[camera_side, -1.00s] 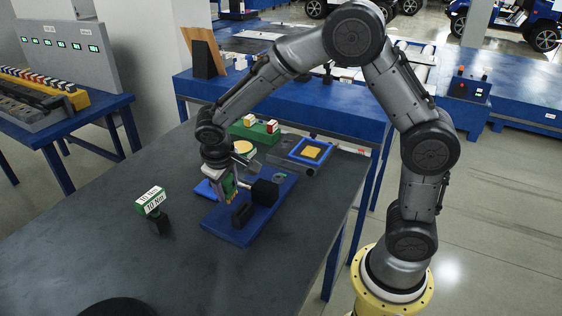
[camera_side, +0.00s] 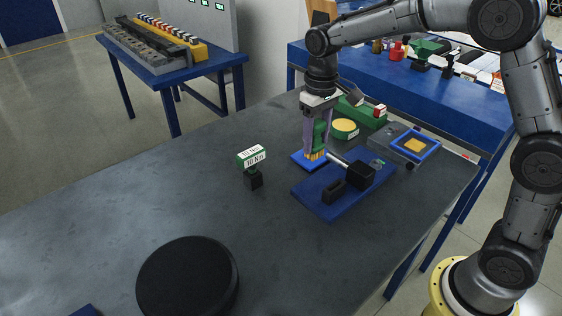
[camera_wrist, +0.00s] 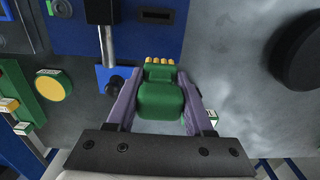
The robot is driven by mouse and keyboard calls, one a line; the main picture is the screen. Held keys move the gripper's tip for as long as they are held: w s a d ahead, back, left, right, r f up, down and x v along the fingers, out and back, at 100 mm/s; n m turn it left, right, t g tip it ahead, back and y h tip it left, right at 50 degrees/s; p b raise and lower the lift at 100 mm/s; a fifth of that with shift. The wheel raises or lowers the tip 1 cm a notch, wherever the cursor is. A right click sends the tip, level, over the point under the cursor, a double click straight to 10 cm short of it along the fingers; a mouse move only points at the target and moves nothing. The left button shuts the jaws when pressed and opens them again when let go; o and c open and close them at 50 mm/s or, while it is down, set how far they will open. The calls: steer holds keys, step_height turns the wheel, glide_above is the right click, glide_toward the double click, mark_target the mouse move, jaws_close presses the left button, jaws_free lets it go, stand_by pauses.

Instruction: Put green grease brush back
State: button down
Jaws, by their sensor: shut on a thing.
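A round green tin with a yellow top (camera_side: 345,127) stands behind the gripper.
A silver rod and black block (camera_side: 360,175) stand on the board. Behind are a green holder (camera_side: 362,114) and a tray with a blue frame (camera_side: 428,150). A green "10 Nm" sign (camera_side: 252,158) stands left. A black disc (camera_side: 188,280) lies in front.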

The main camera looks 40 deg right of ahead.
steer(key=w+f, duration=0.5)
steer(key=w, duration=0.2)
steer(key=w+f, duration=0.3)
steer(key=w, duration=0.1)
steer(key=shift+w+a+f, duration=0.15)
steer(key=shift+a+f, duration=0.15)
steer(key=shift+f, duration=0.05)
steer(key=shift+w+f, duration=0.1)
steer(key=shift+f, duration=1.5)
steer(key=shift+c, duration=1.4)
jaws_free()
steer(key=shift+f, duration=0.15)
step_height(320, 180, up, 12)
steer(key=shift+r, duration=0.25)
